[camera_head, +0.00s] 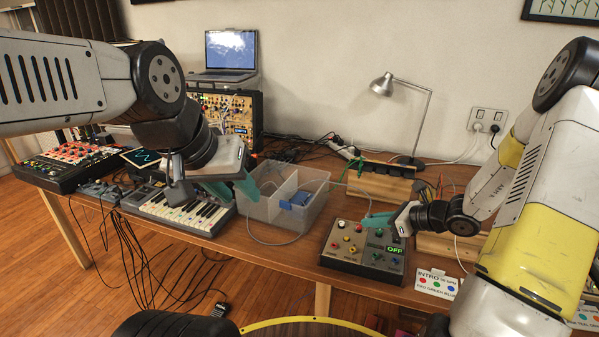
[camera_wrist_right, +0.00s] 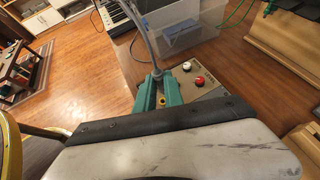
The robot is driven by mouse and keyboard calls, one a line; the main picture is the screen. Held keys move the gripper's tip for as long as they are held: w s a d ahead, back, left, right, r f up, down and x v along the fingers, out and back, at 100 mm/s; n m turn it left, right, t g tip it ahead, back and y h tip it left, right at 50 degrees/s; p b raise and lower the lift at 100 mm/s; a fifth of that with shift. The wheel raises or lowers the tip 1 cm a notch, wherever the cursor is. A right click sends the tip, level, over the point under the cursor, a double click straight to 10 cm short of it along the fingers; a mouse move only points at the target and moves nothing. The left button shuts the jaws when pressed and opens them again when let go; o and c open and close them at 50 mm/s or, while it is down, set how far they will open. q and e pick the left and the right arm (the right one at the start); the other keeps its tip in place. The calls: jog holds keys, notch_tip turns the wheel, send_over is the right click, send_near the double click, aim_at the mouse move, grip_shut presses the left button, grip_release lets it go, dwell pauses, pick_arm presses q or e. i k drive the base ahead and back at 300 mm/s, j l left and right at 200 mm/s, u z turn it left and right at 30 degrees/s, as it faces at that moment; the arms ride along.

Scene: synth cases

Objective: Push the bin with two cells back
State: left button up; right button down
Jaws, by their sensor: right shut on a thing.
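The translucent bin with two cells (camera_head: 262,212) stands on the table between the keyboard and the control box, a divider across its middle. A blue thing (camera_head: 301,198) shows in its right cell. A blue tab is on its front. Part of the bin shows in the right wrist view (camera_wrist_right: 188,38). My left gripper (camera_head: 240,190) is at the bin's left side with its teal fingers apart; whether they touch the wall I cannot tell. My right gripper (camera_head: 370,221) is shut on a grey cable (camera_wrist_right: 152,50), above the control box (camera_head: 345,256), right of the bin.
A keyboard (camera_head: 180,212) lies left of the bin. Behind stand a synthesizer rack (camera_head: 228,112), a laptop (camera_head: 231,50) and a lamp (camera_head: 411,125). A wooden-sided case (camera_head: 380,183) is at the back right. Loose cables lie behind the bin.

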aim_at(273, 208)
jog(key=i+j, duration=0.2)
jog(key=j, duration=0.2)
jog(key=i+j, duration=0.15)
jog(key=j, duration=0.25)
jog(key=i+j, duration=0.2)
jog(key=j, duration=0.15)
jog(key=i+j, duration=0.2)
jog(key=j, duration=0.2)
jog(key=i+j, duration=0.15)
jog(key=j, duration=0.25)
